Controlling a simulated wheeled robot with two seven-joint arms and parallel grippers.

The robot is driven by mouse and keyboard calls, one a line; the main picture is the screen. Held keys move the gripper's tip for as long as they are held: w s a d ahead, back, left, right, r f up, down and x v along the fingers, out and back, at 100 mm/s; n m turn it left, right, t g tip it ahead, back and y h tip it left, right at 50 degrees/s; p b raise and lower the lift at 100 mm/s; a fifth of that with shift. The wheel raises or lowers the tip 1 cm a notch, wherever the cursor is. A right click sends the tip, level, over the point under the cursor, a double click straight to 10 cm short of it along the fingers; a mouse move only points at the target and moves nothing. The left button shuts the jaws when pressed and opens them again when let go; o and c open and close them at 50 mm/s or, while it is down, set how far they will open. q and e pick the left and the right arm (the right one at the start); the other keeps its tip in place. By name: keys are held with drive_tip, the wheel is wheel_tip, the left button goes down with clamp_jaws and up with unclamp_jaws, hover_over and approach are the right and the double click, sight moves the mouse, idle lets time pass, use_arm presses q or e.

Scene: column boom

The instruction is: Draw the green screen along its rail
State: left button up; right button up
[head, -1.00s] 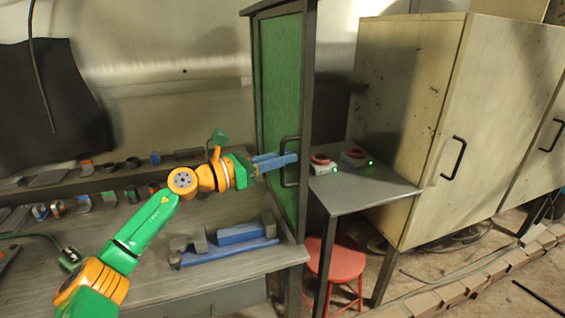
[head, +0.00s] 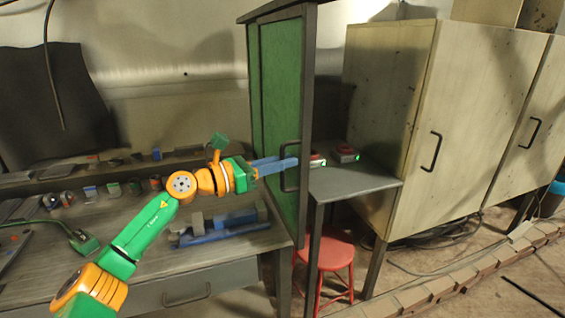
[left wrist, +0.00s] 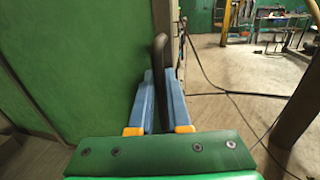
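The green screen (head: 281,110) hangs upright in a dark frame at the centre of the head view. Its dark top rail (head: 275,12) runs across above it. A dark bar handle (head: 284,168) stands out from the screen; in the left wrist view the handle (left wrist: 160,55) rises between the two blue fingers. My left gripper (head: 295,162) is at the handle, its fingers on either side and close against it; the left wrist view also shows the gripper (left wrist: 160,90). The exact contact is partly hidden. My right gripper is not in view.
A workbench (head: 150,265) with a blue tool (head: 225,228) lies left of the screen. A small table (head: 350,182) with red buttons (head: 345,150), a red stool (head: 330,250) and pale cabinets (head: 470,120) stand right. A brick edging (head: 440,282) crosses the floor.

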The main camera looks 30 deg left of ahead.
use_arm(q)
drive_tip(key=o, duration=0.4)
drive_tip(key=shift+s, duration=0.1)
drive_tip(key=b+v, duration=0.6)
drive_tip(key=v, duration=0.1)
